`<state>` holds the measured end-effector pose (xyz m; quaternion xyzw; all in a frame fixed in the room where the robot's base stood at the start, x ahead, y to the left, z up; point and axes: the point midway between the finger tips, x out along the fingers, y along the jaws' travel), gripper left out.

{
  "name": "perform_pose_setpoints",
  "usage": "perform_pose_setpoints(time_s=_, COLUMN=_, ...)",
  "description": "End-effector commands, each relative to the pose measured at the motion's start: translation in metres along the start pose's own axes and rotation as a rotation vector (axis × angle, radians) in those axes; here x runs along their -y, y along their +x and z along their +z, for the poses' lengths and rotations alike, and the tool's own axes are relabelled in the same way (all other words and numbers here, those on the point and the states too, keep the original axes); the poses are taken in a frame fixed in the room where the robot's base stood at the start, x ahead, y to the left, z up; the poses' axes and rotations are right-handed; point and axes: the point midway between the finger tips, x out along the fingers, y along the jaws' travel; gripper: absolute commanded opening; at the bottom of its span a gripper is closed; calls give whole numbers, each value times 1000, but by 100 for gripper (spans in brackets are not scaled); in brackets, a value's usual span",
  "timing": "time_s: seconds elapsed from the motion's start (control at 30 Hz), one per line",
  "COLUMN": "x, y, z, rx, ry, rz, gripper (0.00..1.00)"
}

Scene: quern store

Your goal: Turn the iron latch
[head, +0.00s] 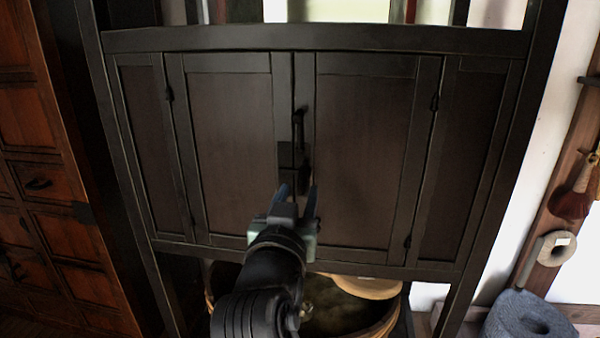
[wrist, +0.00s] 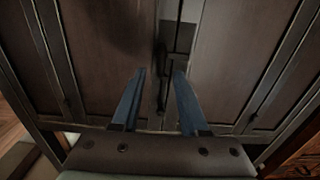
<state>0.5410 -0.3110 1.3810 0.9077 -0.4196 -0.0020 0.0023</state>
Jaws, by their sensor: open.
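The dark iron latch (head: 299,128) sits on the middle seam of a dark wooden cabinet's double doors (head: 232,140). In the head view it shows as an upright bar with a dark block below. My gripper (head: 297,196) is open and empty, in front of the doors and lower in the picture than the latch. In the wrist view the two blue fingers of my gripper (wrist: 160,73) are spread on either side of the door seam. Dark ironwork (wrist: 180,38) shows beyond the fingertips. Contact with the latch cannot be seen.
A reddish drawer chest (head: 50,190) stands at the left. Under the cabinet doors is a round basket (head: 390,320). A grey stone (head: 525,318) lies at the lower right, near a wall post with a hanging brush (head: 573,203). The door fronts are otherwise clear.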

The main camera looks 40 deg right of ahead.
Motion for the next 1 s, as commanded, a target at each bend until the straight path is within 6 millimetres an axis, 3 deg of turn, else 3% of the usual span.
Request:
perform_pose_setpoints(time_s=0.1, x=0, y=20, z=-3, rx=1, ry=1, rz=1, gripper=44)
perform_pose_setpoints(time_s=0.3, x=0, y=41, z=-2, rx=-1, ry=1, rz=-1, gripper=44)
perform_pose_setpoints(time_s=0.73, x=1, y=48, z=0, rx=-2, ry=1, rz=-2, gripper=44)
perform_pose_setpoints(time_s=0.9, x=1, y=48, z=0, rx=-2, ry=1, rz=-2, gripper=13)
perform_pose_setpoints(time_s=1.0, x=1, y=48, z=0, rx=-2, ry=1, rz=-2, gripper=0)
